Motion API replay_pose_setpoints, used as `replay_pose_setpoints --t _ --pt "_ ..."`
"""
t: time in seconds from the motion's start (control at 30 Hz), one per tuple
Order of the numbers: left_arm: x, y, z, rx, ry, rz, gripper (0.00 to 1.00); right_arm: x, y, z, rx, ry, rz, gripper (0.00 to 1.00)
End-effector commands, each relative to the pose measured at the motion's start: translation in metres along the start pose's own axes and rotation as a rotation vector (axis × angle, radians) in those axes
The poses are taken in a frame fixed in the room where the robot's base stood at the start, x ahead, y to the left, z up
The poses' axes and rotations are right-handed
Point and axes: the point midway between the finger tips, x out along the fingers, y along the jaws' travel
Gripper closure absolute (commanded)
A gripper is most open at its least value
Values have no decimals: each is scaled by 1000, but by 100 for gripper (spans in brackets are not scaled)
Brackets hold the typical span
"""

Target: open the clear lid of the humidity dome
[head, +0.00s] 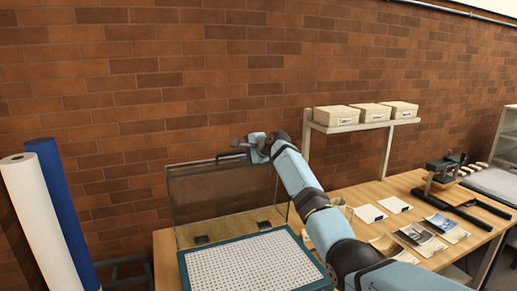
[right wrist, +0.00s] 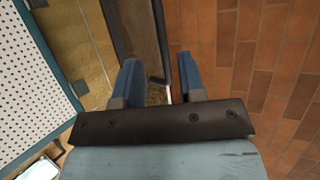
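The humidity dome has a teal-framed base (head: 184,268) holding a white perforated sheet. Its clear lid (head: 215,192) stands up steeply at the back of the base, so the dome is open. A dark handle (head: 229,157) shows at the lid's top edge. My right gripper (head: 246,147) is at the upper right of the lid, by the handle. In the right wrist view my right gripper (right wrist: 160,78) has its two blue fingers apart, with the lid's edge (right wrist: 137,45) and a small dark handle part between and just beyond them. My left gripper is out of view.
A brick wall (head: 140,85) rises close behind the lid. White and blue rolls (head: 40,220) stand at the left. A shelf (head: 362,124) with three boxes (head: 337,115) is at the right. Photographs (head: 418,237), cards and a stand (head: 443,172) occupy the table's right.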

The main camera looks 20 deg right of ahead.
Motion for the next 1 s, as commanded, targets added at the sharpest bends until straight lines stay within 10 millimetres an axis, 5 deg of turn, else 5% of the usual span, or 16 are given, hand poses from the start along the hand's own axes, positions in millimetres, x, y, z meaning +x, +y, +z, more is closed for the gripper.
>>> replay_pose_setpoints --t 0.43,1.0 --pt "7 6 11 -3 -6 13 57 -69 0 0 0 1 -2 63" --pt "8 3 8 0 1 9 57 -76 0 0 -1 1 -1 63"
